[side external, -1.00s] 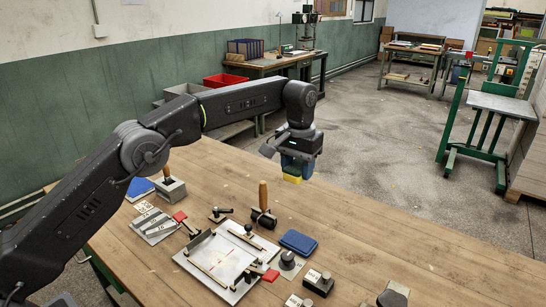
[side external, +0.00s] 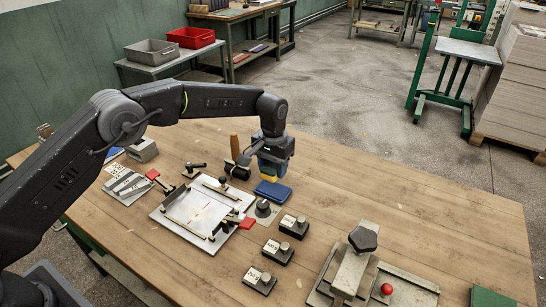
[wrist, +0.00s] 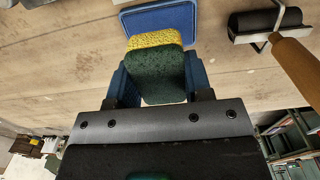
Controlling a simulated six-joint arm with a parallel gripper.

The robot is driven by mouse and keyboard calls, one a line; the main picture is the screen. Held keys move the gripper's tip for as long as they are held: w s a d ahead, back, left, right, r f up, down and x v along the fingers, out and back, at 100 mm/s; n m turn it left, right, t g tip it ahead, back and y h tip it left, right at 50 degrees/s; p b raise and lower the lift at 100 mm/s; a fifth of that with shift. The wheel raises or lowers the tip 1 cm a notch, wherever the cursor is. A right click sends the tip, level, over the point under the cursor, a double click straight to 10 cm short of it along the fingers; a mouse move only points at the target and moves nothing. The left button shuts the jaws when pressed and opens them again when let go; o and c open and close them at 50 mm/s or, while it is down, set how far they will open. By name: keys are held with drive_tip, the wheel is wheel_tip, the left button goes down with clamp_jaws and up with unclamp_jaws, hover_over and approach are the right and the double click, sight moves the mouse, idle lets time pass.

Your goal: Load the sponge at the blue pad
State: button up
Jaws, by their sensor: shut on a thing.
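The sponge, yellow with a dark green side, is held between the blue fingers of my gripper (side external: 270,165). Its yellow part (side external: 269,178) shows under the fingers in the side view, and its green face (wrist: 162,75) fills the gap between them in the wrist view. The blue pad (side external: 273,191) lies flat on the wooden bench, just below the sponge in the side view. In the wrist view the pad (wrist: 165,18) shows beyond the sponge's yellow edge. The sponge appears close above the pad; I cannot tell whether they touch.
A roller with a wooden handle (side external: 235,148) stands close left of my gripper. A white plate fixture (side external: 200,212) lies in front-left. A dark knob (side external: 263,208) and several labelled weights (side external: 278,251) sit nearer. The bench's right side (side external: 430,215) is mostly clear.

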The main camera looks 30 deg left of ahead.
sight(273, 189)
drive_tip(key=shift+f, duration=2.35)
drive_tip(key=shift+f, duration=0.55)
drive_tip(key=shift+r, duration=3.55)
drive_tip(key=shift+s+a, duration=0.1)
